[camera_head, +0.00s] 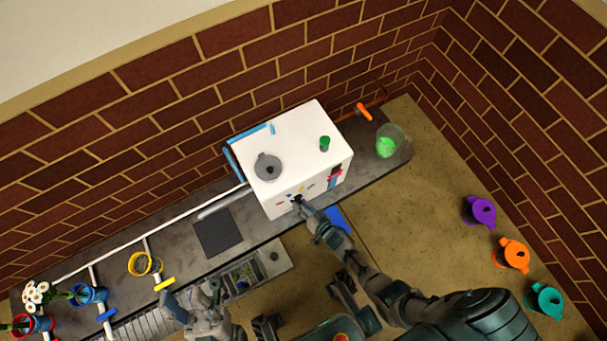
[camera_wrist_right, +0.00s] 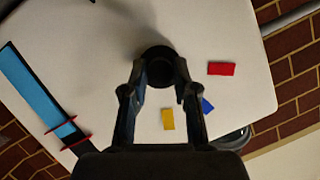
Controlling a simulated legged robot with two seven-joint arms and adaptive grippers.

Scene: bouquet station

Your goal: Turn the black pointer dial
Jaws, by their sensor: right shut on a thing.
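The black pointer dial (camera_wrist_right: 157,55) sits on the front face of the white box (camera_head: 305,140). In the right wrist view it is a dark round knob; its pointer is hard to make out. My right gripper (camera_wrist_right: 160,75) has one finger on each side of the dial and is shut on it. In the head view my right gripper (camera_head: 300,204) reaches the box's lower front and mostly hides the dial. My left gripper (camera_head: 188,300) is over the grey tray area at the lower left, away from the box; its fingers are unclear.
Red (camera_wrist_right: 221,68), yellow (camera_wrist_right: 167,119) and blue (camera_wrist_right: 207,104) patches surround the dial. A blue strip (camera_wrist_right: 25,85) with red markers lies left. The box top carries a grey lid (camera_head: 267,168) and green knob (camera_head: 325,143). Purple, orange and teal pots stand right; flowers stand far left.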

